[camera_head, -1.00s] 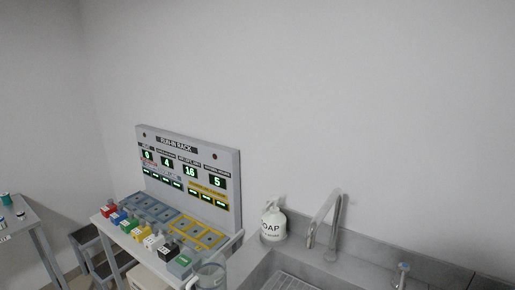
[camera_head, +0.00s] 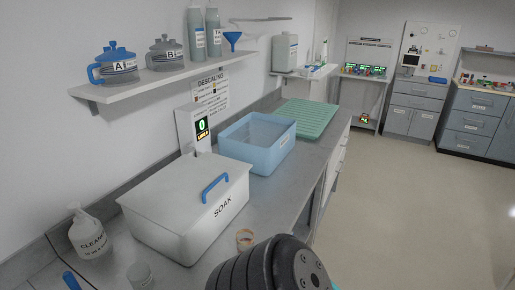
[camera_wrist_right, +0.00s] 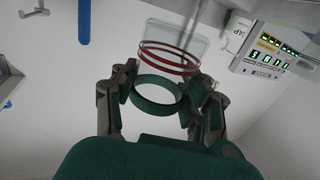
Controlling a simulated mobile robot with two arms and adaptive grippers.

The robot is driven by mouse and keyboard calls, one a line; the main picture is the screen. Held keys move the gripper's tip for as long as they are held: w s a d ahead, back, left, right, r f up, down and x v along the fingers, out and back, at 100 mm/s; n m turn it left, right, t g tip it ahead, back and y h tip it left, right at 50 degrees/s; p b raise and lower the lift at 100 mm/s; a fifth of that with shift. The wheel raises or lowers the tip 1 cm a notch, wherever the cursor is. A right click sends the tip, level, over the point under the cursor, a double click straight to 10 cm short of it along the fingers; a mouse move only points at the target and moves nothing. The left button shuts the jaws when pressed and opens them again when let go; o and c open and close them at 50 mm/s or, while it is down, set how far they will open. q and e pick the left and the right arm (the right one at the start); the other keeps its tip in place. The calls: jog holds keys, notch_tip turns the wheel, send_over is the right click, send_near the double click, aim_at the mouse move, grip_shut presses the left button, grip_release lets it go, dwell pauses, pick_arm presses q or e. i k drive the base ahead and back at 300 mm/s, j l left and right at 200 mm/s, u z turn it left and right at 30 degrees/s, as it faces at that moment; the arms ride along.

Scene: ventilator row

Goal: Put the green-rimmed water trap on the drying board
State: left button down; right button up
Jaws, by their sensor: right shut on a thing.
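In the right wrist view, my right gripper (camera_wrist_right: 162,88) is shut on the green-rimmed water trap (camera_wrist_right: 155,107). Its green ring sits between the two fingers. Thin red rings show just beyond the green one; I cannot tell whether they belong to the same trap. In the head view, the drying board (camera_head: 305,117) is a pale green ribbed board lying on the counter beyond the blue tub. Its visible surface is bare. The right gripper and trap do not show in the head view. My left gripper is in neither view.
A white lidded SOAK box (camera_head: 175,220) and an open blue tub (camera_head: 272,140) stand on the counter before the board. A shelf (camera_head: 170,75) with jugs and bottles hangs above. The floor at right is clear.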

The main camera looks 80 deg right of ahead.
aim_at(303, 114)
jog(key=l+z, duration=0.25)
jog(key=z, duration=0.2)
jog(key=l+z, duration=0.3)
jog(key=z, duration=0.2)
jog(key=l+z, duration=0.3)
jog(key=z, duration=0.15)
jog(key=i+l, duration=0.1)
jog(key=l, duration=0.35)
